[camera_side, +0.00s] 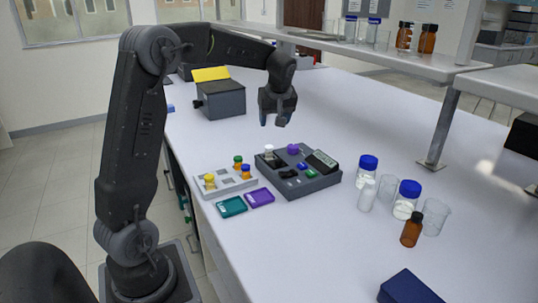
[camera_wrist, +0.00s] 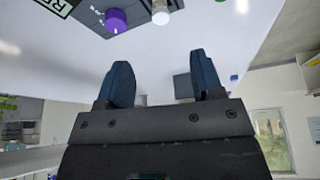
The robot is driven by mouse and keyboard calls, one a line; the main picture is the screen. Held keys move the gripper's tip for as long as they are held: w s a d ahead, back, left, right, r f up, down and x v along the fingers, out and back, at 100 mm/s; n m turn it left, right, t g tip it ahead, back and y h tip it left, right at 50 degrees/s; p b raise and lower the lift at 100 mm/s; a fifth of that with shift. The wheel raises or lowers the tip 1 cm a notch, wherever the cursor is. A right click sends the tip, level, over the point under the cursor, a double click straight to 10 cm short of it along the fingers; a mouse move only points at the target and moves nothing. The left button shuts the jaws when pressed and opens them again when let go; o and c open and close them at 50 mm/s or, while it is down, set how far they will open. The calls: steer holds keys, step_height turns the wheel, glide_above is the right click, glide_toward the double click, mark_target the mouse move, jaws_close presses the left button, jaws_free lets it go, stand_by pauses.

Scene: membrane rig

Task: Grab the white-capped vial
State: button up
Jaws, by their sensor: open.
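The white-capped vial (camera_side: 269,152) stands at the back left of the grey rig (camera_side: 312,185), left of a purple knob (camera_side: 292,149). In the wrist view the vial (camera_wrist: 160,16) shows at the top edge, beside the purple knob (camera_wrist: 115,20); part of it is out of frame. My gripper (camera_side: 276,121) is open and empty, above and behind the rig, apart from the vial. In the wrist view the two fingers of my gripper (camera_wrist: 163,72) are spread with nothing between them.
A pale rack (camera_side: 213,192) with several coloured-capped vials sits left of the rig. Teal (camera_side: 231,206) and purple (camera_side: 259,197) trays lie in front. Blue-capped bottles (camera_side: 367,168), beakers and a brown bottle (camera_side: 412,230) stand at right. A dark box (camera_side: 220,101) stands behind.

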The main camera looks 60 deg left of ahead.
mark_target(269, 147)
steer(key=x, duration=0.9)
steer(key=a+x, duration=0.1)
steer(key=x, duration=0.4)
steer(key=shift+w, duration=0.2)
steer(key=shift+c, duration=0.3)
